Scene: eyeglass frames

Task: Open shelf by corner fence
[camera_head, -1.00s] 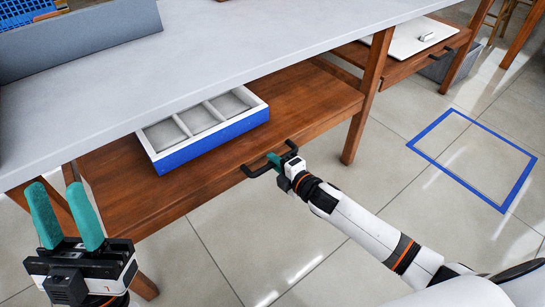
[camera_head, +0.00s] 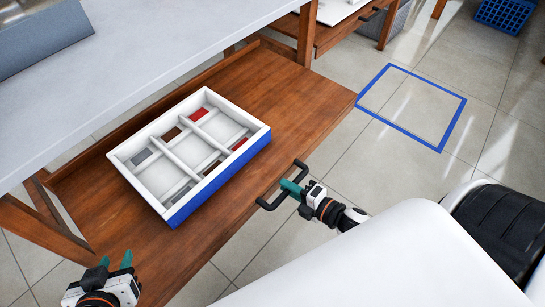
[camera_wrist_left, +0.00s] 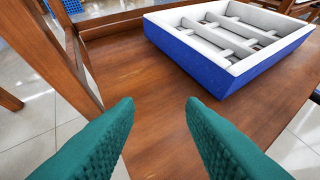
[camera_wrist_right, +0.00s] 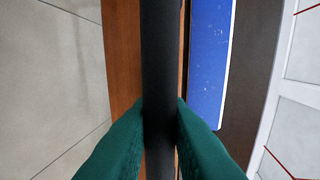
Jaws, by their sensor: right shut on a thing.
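The wooden pull-out shelf (camera_head: 262,172) stands out from under the grey table top in the head view. A black bar handle (camera_head: 268,204) is on its front edge. My right gripper (camera_head: 289,189) is shut on this handle, which runs between its green fingers in the right wrist view (camera_wrist_right: 160,110). A white and blue divided tray (camera_head: 255,146) rests on the shelf, and several compartments show grey, brown and red patches. My left gripper (camera_head: 115,262) is open and empty near the shelf's front left. Its two green fingers are apart in the left wrist view (camera_wrist_left: 160,115).
The grey table top (camera_head: 150,50) is above the shelf's back part, with wooden legs (camera_head: 307,35) around it. A second wooden drawer (camera_head: 340,35) is beyond. A blue taped square (camera_head: 412,147) marks clear floor at right. A blue crate (camera_head: 505,14) stands far right.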

